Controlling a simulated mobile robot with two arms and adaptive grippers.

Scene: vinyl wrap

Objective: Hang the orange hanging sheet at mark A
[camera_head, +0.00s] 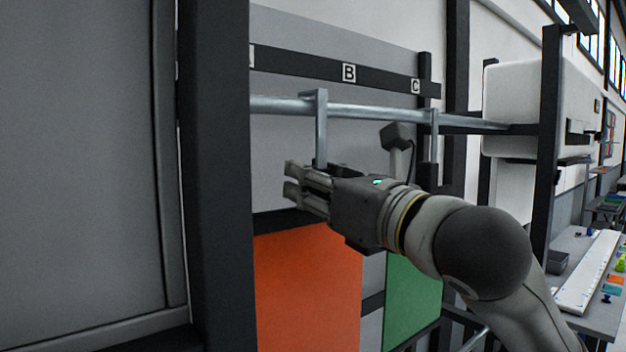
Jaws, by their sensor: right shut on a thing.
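The orange hanging sheet (308,290) hangs upright below a grey metal rail (380,112), its left side cut off by a dark post. A grey hook and stem (321,130) rise above it to the rail, just left of below label B (348,72). Whether the hook rests on the rail is unclear. My right gripper (291,180) is in front of the stem's lower part, above the orange panel, shut on the orange hanging sheet; the grip point is partly hidden. Mark A (251,55) is mostly hidden by the post. My left gripper is out of view.
A dark post (222,180) and grey panel stand close on the left. A green sheet (412,300) hangs right of the orange one, below label C (415,87). A white machine (530,105) and a workbench (590,285) with small items are on the right.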

